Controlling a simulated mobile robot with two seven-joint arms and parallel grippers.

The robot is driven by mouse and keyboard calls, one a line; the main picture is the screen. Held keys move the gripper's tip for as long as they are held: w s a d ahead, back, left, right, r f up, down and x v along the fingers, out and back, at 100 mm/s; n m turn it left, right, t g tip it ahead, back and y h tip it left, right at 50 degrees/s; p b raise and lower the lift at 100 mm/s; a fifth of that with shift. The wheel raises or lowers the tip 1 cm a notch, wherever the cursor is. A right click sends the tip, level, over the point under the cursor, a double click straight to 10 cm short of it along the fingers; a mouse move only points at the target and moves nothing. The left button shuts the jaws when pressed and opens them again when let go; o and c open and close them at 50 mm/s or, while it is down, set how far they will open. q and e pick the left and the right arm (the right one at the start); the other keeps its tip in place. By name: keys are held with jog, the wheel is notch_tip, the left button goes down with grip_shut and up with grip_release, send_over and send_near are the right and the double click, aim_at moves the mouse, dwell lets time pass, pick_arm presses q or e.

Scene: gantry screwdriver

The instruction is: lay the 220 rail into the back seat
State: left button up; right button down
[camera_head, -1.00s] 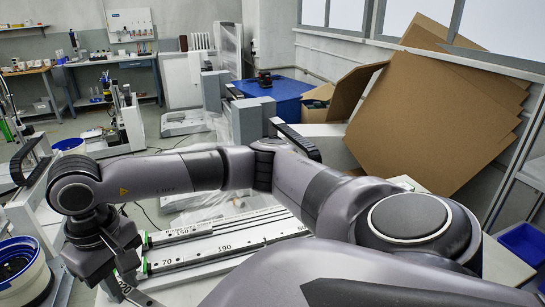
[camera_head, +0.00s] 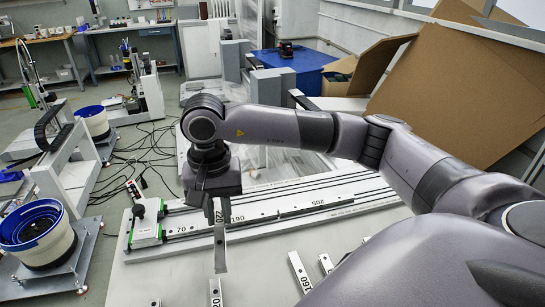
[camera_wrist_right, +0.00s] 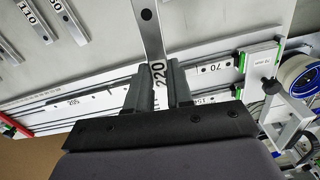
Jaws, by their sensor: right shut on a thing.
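My right gripper (camera_head: 219,203) is shut on the 220 rail (camera_head: 220,250), a light metal bar held near its labelled end. The bar hangs in front of the long rail fixture (camera_head: 128,243), its free end toward the table's front. In the right wrist view, the gripper (camera_wrist_right: 160,82) has the 220 rail (camera_wrist_right: 151,35) between its fingers, and the bar crosses over the fixture. The fixture bears rails marked 70 (camera_head: 181,231), 190 and 205 (camera_head: 317,203). Whether the bar touches the fixture is unclear. The gripper hides part of the back rows. My left gripper is out of view.
Several loose rails, one of them (camera_head: 299,272), lie on the grey table (camera_head: 150,278) in front of the fixture. Green-ended blocks (camera_head: 146,225) stand at the fixture's left end. A blue-rimmed bowl (camera_head: 38,232) stands beyond the table to the left.

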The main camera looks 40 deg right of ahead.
jog(key=m, duration=0.1)
jog(key=d+m, duration=0.1)
jog(key=m, duration=0.1)
jog(key=w+m, duration=0.1)
jog(key=shift+w+d+m, duration=0.1)
jog(key=shift+d+m, duration=0.15)
jog(key=shift+m, duration=0.15)
jog(key=m, duration=0.1)
jog(key=d+m, duration=0.1)
jog(key=m, duration=0.1)
jog(key=shift+w, duration=0.35)
jog(key=w+d+f+n+p, duration=0.1)
jog(key=w+d+n, duration=0.1)
jog(key=d+n, duration=0.6)
jog(key=w+d+f+n+p, duration=0.1)
jog(key=w+d+n, duration=0.2)
jog(key=d+n, duration=0.6)
jog(key=n, duration=1)
jog(key=shift+d, duration=0.25)
